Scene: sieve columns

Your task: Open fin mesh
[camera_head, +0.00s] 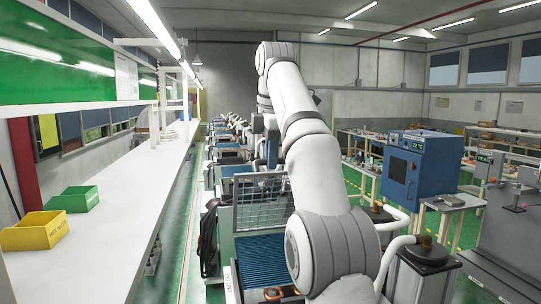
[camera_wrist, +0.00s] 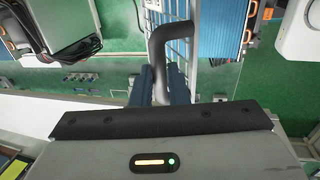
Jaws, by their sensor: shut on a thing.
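The fin mesh (camera_head: 262,212) is a grey wire panel standing upright above the blue finned block (camera_head: 268,258) in the head view. In the wrist view, part of the mesh (camera_wrist: 193,42) shows at the top, beside the blue fins (camera_wrist: 223,25). A dark grey bent handle (camera_wrist: 175,32) reaches from the mesh side down between the fingers. My gripper (camera_wrist: 160,84) has its two dark blue fingers on either side of the handle and is shut on it. In the head view my white arm hides part of the mesh, and the grip itself cannot be made out.
A long white bench (camera_head: 130,195) runs along the left with a yellow bin (camera_head: 33,232) and a green bin (camera_head: 75,199). A blue oven-like machine (camera_head: 416,170) stands at the right. Green floor shows between the bench and the stations. Black cables (camera_head: 210,238) hang beside the station.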

